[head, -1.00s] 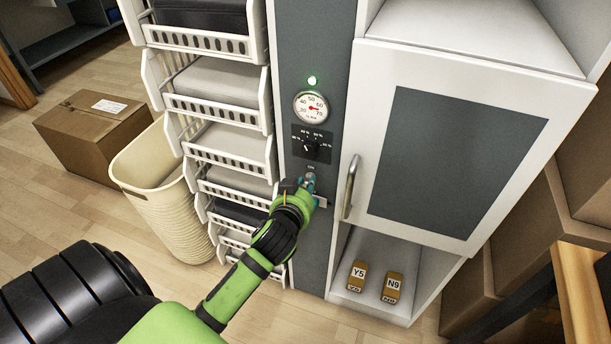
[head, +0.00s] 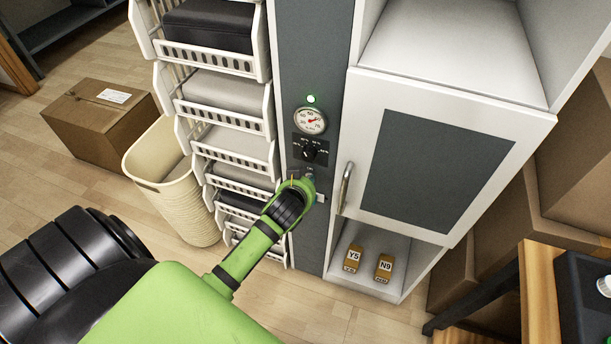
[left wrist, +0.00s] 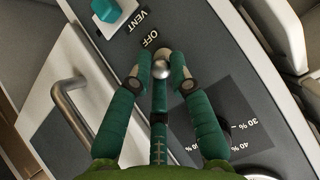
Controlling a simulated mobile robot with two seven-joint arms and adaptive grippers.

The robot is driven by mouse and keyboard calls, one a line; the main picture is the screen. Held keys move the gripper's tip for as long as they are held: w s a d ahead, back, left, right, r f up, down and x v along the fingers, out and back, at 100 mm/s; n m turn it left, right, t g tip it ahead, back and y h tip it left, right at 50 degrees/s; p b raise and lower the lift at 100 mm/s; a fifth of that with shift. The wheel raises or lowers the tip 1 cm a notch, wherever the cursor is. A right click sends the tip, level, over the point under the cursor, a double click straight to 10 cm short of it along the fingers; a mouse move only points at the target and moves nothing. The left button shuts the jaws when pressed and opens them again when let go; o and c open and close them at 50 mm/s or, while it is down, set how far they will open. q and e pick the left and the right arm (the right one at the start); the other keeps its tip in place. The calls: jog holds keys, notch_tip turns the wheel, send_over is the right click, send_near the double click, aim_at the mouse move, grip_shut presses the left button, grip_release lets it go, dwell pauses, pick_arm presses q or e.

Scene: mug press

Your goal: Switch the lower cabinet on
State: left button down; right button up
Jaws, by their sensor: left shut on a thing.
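Below the dial is a small switch lever with a silver ball tip (left wrist: 161,70). An upside-down OFF label (left wrist: 150,39) is beside it in the left wrist view. My left gripper (head: 308,186) is at this lever; in the left wrist view its green fingers (left wrist: 160,75) are shut around the ball tip. The lever's base is mostly hidden by the fingers. My right gripper is not in view.
A teal VENT control (left wrist: 114,14) sits past the OFF label. The white cabinet door (head: 440,165) is closed, with a metal handle (head: 346,186) close right of my gripper. White drawer baskets (head: 225,115) stand close left. Blocks Y5 (head: 352,258) and N9 (head: 384,268) lie under the door.

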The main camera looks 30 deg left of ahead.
pick_arm(q)
jog(key=shift+s+a, duration=0.1)
dwell(0.3)
jog(key=c, duration=1.2)
grip_release()
jog(key=shift+o, duration=0.2)
jog(key=v, duration=1.2)
